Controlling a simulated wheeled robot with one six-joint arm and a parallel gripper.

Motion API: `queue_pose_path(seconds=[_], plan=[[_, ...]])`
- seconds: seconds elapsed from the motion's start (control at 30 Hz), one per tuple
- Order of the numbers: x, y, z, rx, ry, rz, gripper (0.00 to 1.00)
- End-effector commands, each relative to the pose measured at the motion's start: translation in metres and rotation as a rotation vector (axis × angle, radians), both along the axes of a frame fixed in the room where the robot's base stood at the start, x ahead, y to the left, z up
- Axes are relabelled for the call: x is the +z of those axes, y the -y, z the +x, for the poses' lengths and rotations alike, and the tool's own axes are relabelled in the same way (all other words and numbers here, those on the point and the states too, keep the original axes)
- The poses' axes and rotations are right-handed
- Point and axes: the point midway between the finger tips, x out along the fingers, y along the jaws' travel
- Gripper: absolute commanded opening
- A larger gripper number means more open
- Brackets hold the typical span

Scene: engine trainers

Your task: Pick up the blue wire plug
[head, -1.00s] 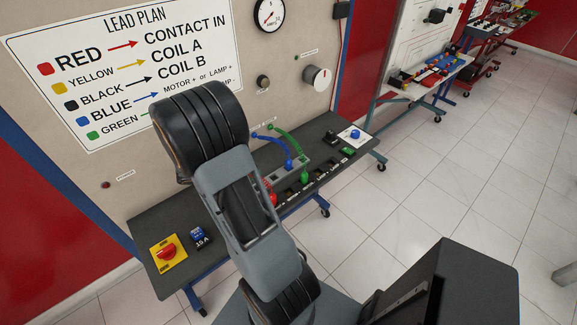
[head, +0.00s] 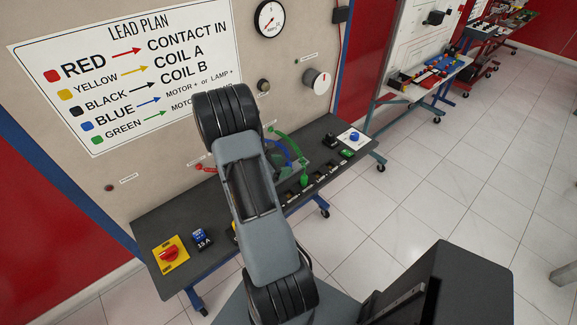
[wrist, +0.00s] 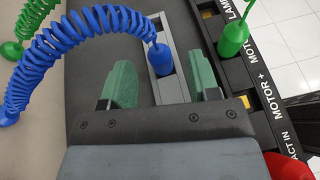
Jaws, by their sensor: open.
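The blue wire plug (wrist: 160,58) stands in a slot of a light grey strip (wrist: 160,88) in the wrist view. A coiled blue wire (wrist: 85,30) arches left from it to another blue end (wrist: 8,108) at the panel. My gripper (wrist: 165,72) is open, with green pads on either side of the line to the plug. The plug shows between and just beyond the pads, and no contact is visible.
A green plug (wrist: 234,36) stands to the right, close to the right pad. A red plug (wrist: 288,166) is at the lower right. The labelled dark bench (head: 150,219) also carries a red knob (head: 168,254) and a blue 15 A part (head: 199,237).

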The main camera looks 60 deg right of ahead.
Motion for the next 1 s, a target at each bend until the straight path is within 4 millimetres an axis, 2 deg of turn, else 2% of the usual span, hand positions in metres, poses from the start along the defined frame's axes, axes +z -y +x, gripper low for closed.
queue_pose_path(seconds=[0.2,0.57,1.0], plan=[[-0.008,0.022,-0.012,-0.003,-0.001,0.001,0.56],[-0.012,0.027,-0.014,0.000,0.000,0.000,0.55],[-0.012,0.027,-0.014,0.000,0.000,0.000,0.12]])
